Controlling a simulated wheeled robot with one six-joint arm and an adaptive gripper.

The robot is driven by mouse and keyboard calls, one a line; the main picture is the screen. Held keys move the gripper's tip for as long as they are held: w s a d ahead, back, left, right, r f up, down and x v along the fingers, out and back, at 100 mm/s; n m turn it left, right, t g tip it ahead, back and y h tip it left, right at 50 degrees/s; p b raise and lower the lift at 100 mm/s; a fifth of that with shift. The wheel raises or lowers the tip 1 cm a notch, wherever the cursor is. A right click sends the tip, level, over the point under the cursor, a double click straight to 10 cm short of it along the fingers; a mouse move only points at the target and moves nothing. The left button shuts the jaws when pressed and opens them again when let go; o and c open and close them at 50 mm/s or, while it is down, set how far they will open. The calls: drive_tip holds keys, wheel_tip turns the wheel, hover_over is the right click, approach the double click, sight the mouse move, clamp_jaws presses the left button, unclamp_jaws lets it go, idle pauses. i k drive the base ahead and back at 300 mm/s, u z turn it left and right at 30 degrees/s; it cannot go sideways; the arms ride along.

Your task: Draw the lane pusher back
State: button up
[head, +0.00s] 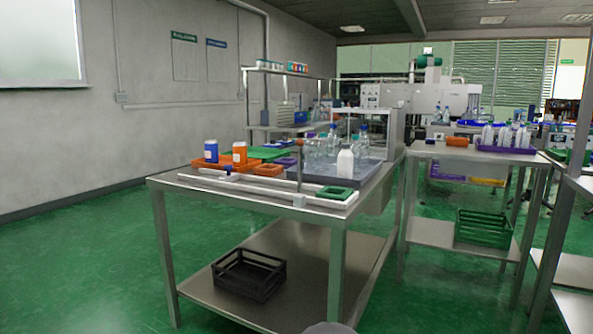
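A long white lane (265,191) runs along the front edge of the steel table (255,207). A small blue-and-white block (229,176) sits on the lane's left half and may be the lane pusher; it is too small to be sure. A thin upright post with an orange top (299,145) stands by the lane's right half, with a small pale block (299,201) at its foot. A green square frame (335,193) lies at the lane's right end. My gripper is not in view.
Two bottles with blue (211,151) and orange (240,153) labels stand on an orange tray behind the lane. A grey tray (325,173) holds clear bottles and a white bottle (345,163). A dark crate (249,275) sits on the lower shelf. Green floor is open at left.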

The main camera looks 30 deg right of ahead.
sight(230, 177)
drive_tip(key=u, duration=0.45)
drive_tip(key=i, duration=1.3)
drive_tip(key=z, duration=0.25)
